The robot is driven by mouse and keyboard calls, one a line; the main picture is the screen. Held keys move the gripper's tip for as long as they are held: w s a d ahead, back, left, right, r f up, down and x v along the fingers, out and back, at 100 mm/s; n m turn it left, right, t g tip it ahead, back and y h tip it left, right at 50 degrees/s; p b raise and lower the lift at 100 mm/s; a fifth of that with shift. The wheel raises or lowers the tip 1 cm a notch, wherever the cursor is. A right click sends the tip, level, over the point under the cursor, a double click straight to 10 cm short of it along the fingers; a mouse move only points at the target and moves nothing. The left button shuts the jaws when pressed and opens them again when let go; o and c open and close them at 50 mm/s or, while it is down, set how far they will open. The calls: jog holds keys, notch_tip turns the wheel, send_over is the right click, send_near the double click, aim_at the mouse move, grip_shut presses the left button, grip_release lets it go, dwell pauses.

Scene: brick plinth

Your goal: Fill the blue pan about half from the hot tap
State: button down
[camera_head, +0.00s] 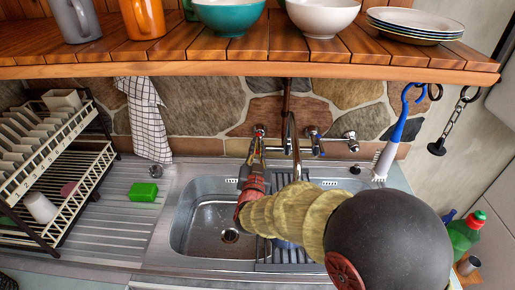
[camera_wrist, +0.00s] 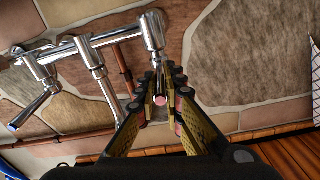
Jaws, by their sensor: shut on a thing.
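The chrome mixer tap is on the stone wall behind the sink, its spout (camera_head: 291,130) in the middle. The left handle (camera_head: 259,130), the hot one, has a red dot at its end in the wrist view (camera_wrist: 160,93). My gripper (camera_head: 257,150) is at this handle, its fingers shut on it in the wrist view (camera_wrist: 161,100). The other handle (camera_head: 313,133) has a blue mark. A small patch of blue (camera_head: 285,244) shows under my arm in the sink; I cannot tell whether it is the blue pan. My arm hides the spout's outlet and any water there.
The left basin (camera_head: 195,240) looks empty. A green sponge (camera_head: 143,192) lies on the drainboard beside a dish rack (camera_head: 60,185). A wooden shelf (camera_head: 240,52) with bowls, mugs and plates hangs low above the tap. A blue-handled brush (camera_head: 398,130) hangs at right.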

jog(key=shift+a, duration=0.15)
jog(key=shift+w+a+r+m+g+h+p, duration=0.1)
jog(key=shift+a+m+g+h+p, duration=0.25)
jog(key=shift+m+h, duration=0.45)
jog(key=shift+w+a+f+m+g+h+p, duration=0.1)
jog(key=shift+a+m+h+p, duration=0.4)
jog(key=shift+h, duration=0.65)
jog(key=shift+w+a+r+m+g+h+p, duration=0.1)
jog(key=shift+a+m+g+h+p, duration=0.2)
jog(key=shift+m+h, duration=0.55)
jog(key=shift+d, duration=0.1)
jog(key=c, duration=2)
grip_release()
jog(key=shift+o, duration=0.5)
jog(key=v, duration=1.2)
jog(key=shift+f, duration=0.2)
